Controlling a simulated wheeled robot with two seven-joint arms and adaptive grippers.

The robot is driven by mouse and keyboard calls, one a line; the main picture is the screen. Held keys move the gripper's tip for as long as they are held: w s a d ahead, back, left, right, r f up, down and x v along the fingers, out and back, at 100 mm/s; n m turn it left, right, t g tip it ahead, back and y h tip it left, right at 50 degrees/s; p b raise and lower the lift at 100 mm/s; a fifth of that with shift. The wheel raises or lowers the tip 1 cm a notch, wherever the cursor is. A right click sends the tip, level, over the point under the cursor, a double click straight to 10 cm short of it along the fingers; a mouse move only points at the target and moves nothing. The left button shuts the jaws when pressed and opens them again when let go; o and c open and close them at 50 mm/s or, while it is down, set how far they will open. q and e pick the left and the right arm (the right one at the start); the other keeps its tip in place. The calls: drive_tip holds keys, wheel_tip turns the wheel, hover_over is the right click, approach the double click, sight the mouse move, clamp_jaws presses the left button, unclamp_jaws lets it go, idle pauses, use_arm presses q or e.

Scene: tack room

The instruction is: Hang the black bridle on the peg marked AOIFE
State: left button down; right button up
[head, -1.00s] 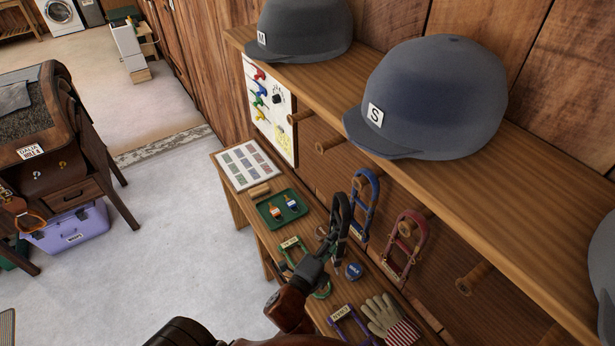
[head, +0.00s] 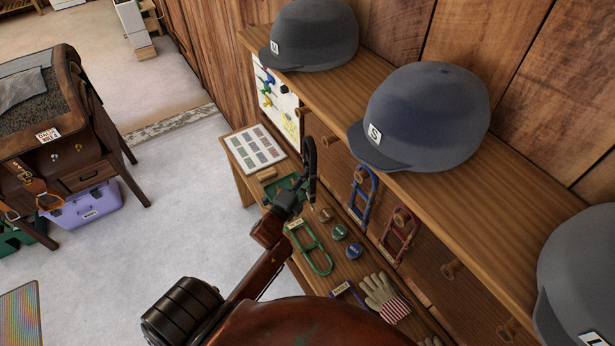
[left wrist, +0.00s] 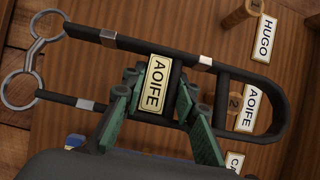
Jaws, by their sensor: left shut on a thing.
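My left gripper (head: 296,196) is shut on the black bridle (head: 311,165), holding it upright in front of the peg board. In the left wrist view the fingers (left wrist: 158,100) grip its middle around a gold AOIFE plate (left wrist: 157,84). Two metal rings hang at the bridle's lower end. The wall label AOIFE (left wrist: 250,107) and its peg (left wrist: 235,103), marked 2, show through the bridle's upper loop. I cannot tell whether the peg is inside the loop or behind it. The right gripper is not in view.
The HUGO peg (left wrist: 240,16) is bare, to the left on the board. A blue bridle (head: 362,192) and a red bridle (head: 400,234) hang to the right. The shelf (head: 415,190) with grey helmets juts out above. The bench below holds a green bridle (head: 314,250), tins and gloves (head: 385,295).

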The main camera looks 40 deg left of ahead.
use_arm(q)
drive_tip(key=shift+w+d+f+b, duration=0.2)
drive_tip(key=shift+w+d+b, duration=0.45)
drive_tip(key=shift+w, duration=0.8)
drive_tip(key=shift+w+d+f+b, duration=0.2)
drive_tip(key=shift+w+d+b, duration=0.45)
drive_tip(key=shift+w, duration=0.85)
drive_tip(key=shift+w+d+f+b, duration=0.2)
drive_tip(key=shift+w+d+b, duration=0.45)
drive_tip(key=shift+w, duration=0.8)
drive_tip(key=shift+a, duration=0.1)
drive_tip(key=c, duration=1.5)
unclamp_jaws()
drive_tip(key=shift+f, duration=0.1)
drive_tip(key=shift+o, duration=0.2)
